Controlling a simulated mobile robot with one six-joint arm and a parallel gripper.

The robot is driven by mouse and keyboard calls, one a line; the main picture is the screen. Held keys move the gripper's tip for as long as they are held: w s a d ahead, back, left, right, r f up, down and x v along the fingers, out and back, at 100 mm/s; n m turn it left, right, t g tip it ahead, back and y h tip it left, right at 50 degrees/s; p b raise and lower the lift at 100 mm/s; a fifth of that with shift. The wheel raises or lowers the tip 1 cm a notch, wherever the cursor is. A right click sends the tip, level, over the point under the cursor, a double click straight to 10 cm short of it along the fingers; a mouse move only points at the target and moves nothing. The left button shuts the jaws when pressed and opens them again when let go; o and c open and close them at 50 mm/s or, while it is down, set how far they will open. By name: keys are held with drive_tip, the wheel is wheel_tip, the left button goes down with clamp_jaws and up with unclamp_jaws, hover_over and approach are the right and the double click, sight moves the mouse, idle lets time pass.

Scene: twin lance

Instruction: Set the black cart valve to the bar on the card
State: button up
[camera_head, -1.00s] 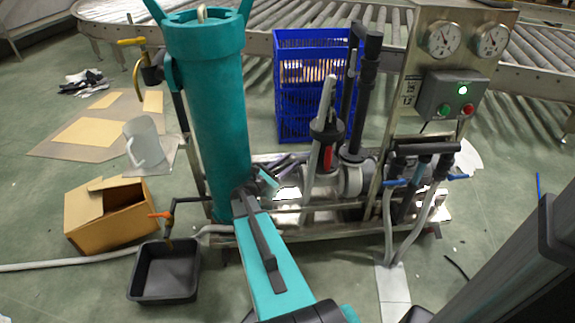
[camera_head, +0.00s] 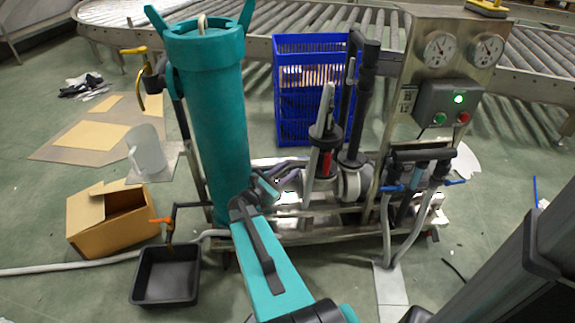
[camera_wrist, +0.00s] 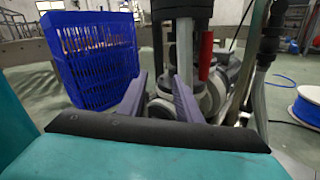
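The cart (camera_head: 330,222) carries a teal cylinder, pipes and a panel. A black-collared valve assembly (camera_head: 325,134) with a grey upright lever and a red part stands at its middle; I cannot tell for sure that it is the black cart valve. It also shows in the wrist view (camera_wrist: 187,10), above a pale round fitting.
Two round gauges (camera_head: 438,49) (camera_head: 487,50) sit above a grey control box (camera_head: 448,103) with a lit green lamp. A blue crate (camera_head: 303,55) stands behind the cart. A black tray (camera_head: 165,276) and a cardboard box (camera_head: 112,220) lie on the left. Roller conveyors run behind.

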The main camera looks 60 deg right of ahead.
drive_tip(key=s+a+r+p, duration=0.1)
drive_tip(key=s+a+p, duration=0.3)
drive_tip(key=s+a, duration=0.2)
drive_tip(key=shift+s+a+p, duration=0.35)
drive_tip(key=shift+s+a, duration=0.05)
drive_tip(key=shift+a, duration=0.8)
